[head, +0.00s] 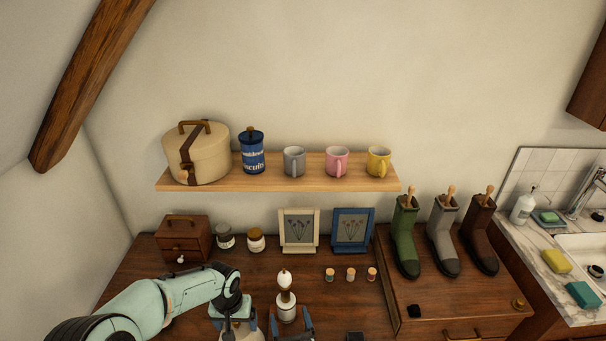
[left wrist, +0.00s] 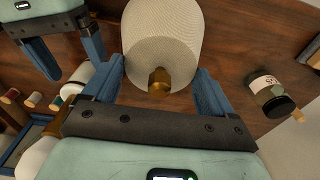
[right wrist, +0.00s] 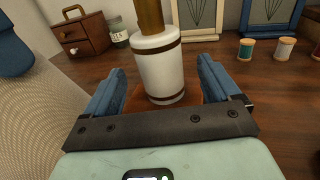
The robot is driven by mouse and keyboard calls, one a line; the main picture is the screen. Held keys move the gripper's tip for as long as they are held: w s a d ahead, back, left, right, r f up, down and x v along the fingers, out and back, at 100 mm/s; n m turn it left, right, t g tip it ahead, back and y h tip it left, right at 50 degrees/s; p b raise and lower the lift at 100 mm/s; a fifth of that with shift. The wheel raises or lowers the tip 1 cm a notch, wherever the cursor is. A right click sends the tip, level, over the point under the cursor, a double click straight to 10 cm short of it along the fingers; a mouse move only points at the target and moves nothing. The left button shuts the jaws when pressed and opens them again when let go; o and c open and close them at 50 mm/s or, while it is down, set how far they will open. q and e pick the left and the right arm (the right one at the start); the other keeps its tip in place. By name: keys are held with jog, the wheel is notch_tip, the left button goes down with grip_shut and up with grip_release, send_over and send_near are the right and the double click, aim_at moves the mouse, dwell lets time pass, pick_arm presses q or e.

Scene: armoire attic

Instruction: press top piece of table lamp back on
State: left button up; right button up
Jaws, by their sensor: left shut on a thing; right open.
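The lamp shade (head: 243,333), cream and textured with a brass knob, is held by my left gripper (head: 233,311) left of the lamp base. In the left wrist view the shade (left wrist: 165,40) sits between the blue fingers. The white lamp base (head: 286,308), with brown bands, a brass neck and a white bulb (head: 285,278) on top, stands upright on the wooden top. My right gripper (head: 290,316) is open, with its fingers on either side of the base. The right wrist view shows the base (right wrist: 162,72) between the fingers, with the shade's edge (right wrist: 50,125) at left.
Thread spools (head: 350,274) stand right of the lamp. Two picture frames (head: 299,231), jars (head: 255,240) and a small wooden chest (head: 183,239) stand behind. A wall shelf (head: 270,182) with mugs hangs above. Boots (head: 405,238) stand at right.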

aim_at(286, 304)
pick_arm(q)
jog(key=shift+w+r+p, duration=0.3)
jog(key=shift+w+r, duration=0.05)
jog(key=shift+r, duration=0.2)
jog(key=shift+w+r+p, duration=0.25)
jog(key=shift+w+r, duration=0.05)
jog(key=shift+r, duration=0.25)
pick_arm(e)
jog(key=x, duration=0.5)
jog(key=shift+r, duration=0.2)
pick_arm(q)
jog(key=shift+w+r, duration=0.4)
jog(key=shift+r, duration=0.05)
pick_arm(e)
jog(key=shift+x, duration=0.85)
jog(key=shift+f, duration=0.2)
pick_arm(q)
jog(key=shift+s, duration=0.1)
pick_arm(e)
jog(key=shift+s, duration=0.1)
jog(key=shift+c, duration=0.6)
jog(key=c, duration=0.8)
pick_arm(q)
jog(key=shift+r, duration=0.1)
